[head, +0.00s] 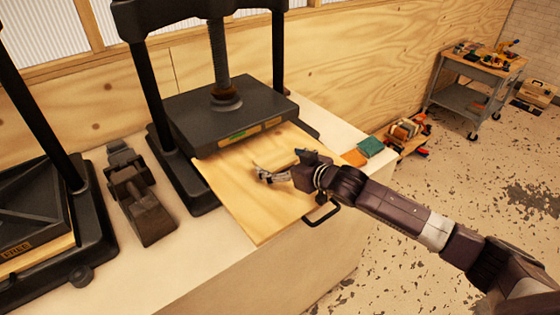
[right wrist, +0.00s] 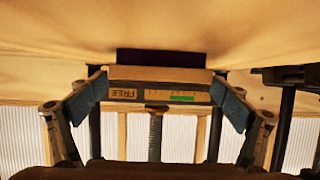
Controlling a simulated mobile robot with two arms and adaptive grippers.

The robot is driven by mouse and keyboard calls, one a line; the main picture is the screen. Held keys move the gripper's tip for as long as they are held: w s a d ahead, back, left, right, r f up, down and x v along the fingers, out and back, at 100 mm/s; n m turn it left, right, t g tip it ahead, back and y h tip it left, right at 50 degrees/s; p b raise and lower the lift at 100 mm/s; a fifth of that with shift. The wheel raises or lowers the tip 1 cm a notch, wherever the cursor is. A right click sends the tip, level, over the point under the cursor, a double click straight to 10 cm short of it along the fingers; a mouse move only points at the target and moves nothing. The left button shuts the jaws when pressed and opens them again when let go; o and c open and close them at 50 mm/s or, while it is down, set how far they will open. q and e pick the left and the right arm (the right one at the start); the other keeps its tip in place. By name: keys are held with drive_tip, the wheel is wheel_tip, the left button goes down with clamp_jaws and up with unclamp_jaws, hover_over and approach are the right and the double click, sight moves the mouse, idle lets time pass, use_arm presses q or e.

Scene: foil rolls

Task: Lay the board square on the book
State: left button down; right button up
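In the right wrist view, which is upside down, a dark purple block that looks like the book (right wrist: 160,61) lies under the press. A tan strip that looks like the board's edge (right wrist: 160,74) shows between the book and the labelled press plate. I cannot tell how square it sits. In the head view the press plate hides both. My right gripper (head: 265,174) is low over the pale wooden pull-out bed, in front of the plate. In the right wrist view my right gripper (right wrist: 164,92) has its blue pads wide apart, with nothing clearly held. My left gripper is out of view.
The press's dark plate (head: 235,105) hangs low over the bed (head: 235,205), which has a black front handle (head: 322,214). A second press (head: 35,205) and a dark metal tool (head: 140,195) stand left. A green block (head: 370,146) lies right. A cart (head: 475,85) stands farther back.

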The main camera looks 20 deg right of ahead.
drive_tip(key=shift+r, duration=0.25)
drive_tip(key=shift+s+d, duration=0.1)
drive_tip(key=shift+s, duration=0.1)
drive_tip(key=b+v, duration=0.2)
drive_tip(key=v, duration=0.8)
drive_tip(key=shift+s+f, duration=0.1)
drive_tip(key=shift+v, duration=0.75)
